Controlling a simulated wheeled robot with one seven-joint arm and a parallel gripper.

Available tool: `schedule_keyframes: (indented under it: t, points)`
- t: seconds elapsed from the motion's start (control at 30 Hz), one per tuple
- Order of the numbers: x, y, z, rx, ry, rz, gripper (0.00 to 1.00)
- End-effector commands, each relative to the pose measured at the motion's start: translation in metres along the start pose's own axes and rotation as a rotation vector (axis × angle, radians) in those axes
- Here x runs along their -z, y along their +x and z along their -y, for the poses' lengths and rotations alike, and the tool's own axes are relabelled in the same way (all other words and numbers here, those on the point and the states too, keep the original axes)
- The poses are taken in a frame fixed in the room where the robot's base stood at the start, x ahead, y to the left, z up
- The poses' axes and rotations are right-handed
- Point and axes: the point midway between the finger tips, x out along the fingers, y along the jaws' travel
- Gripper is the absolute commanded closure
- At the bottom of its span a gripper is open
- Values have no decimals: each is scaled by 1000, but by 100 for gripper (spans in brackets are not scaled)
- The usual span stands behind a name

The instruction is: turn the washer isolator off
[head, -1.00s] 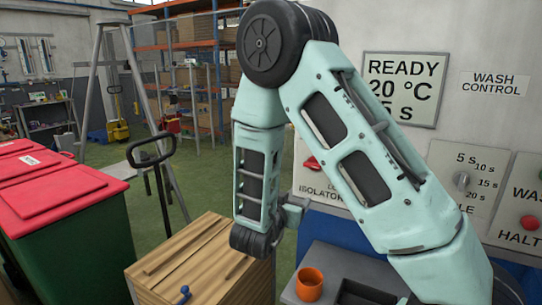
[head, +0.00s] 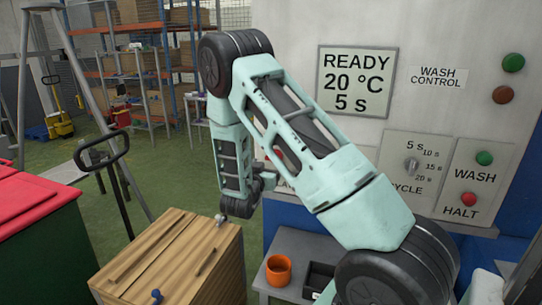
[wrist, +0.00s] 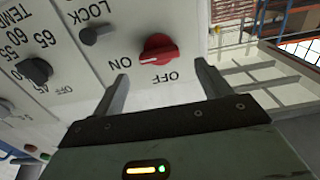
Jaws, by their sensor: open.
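The isolator is a red rotary knob (wrist: 158,48) on a white panel, with ON and OFF labels. In the wrist view its pale mark is on the ON side. My gripper (wrist: 163,88) is open and empty, its two fingers pointing at the panel on either side of the space below the knob. The knob is beyond the fingertips, not between them. In the head view only a bit of red knob (head: 278,154) shows beside my arm, which hides most of its panel. My gripper (head: 268,180) is partly hidden there too.
A dark LOCK knob (wrist: 98,32) and a temperature dial (wrist: 36,71) sit near the isolator. An orange cup (head: 278,270) stands on a grey bench (head: 290,240) below the panel. A wooden crate (head: 205,265) and pallet-truck handle (head: 100,152) stand left. The display reads READY.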

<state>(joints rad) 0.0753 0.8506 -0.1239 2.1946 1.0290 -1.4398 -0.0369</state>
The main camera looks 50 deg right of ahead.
Motion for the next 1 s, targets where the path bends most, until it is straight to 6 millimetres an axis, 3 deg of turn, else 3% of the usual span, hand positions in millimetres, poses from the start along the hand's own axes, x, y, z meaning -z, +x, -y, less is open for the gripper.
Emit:
schedule_keyframes:
  t: [0.1, 0.3, 0.67, 0.83, 1.0]
  points:
    - [2, 21, -1, -2, -1, 0, 24]
    - [1, 41, 0, -1, 0, 1, 24]
    - [0, 45, 0, 1, 0, 1, 24]
    - [0, 45, 0, 1, 0, 1, 68]
    - [0, 45, 0, 0, -2, 1, 68]
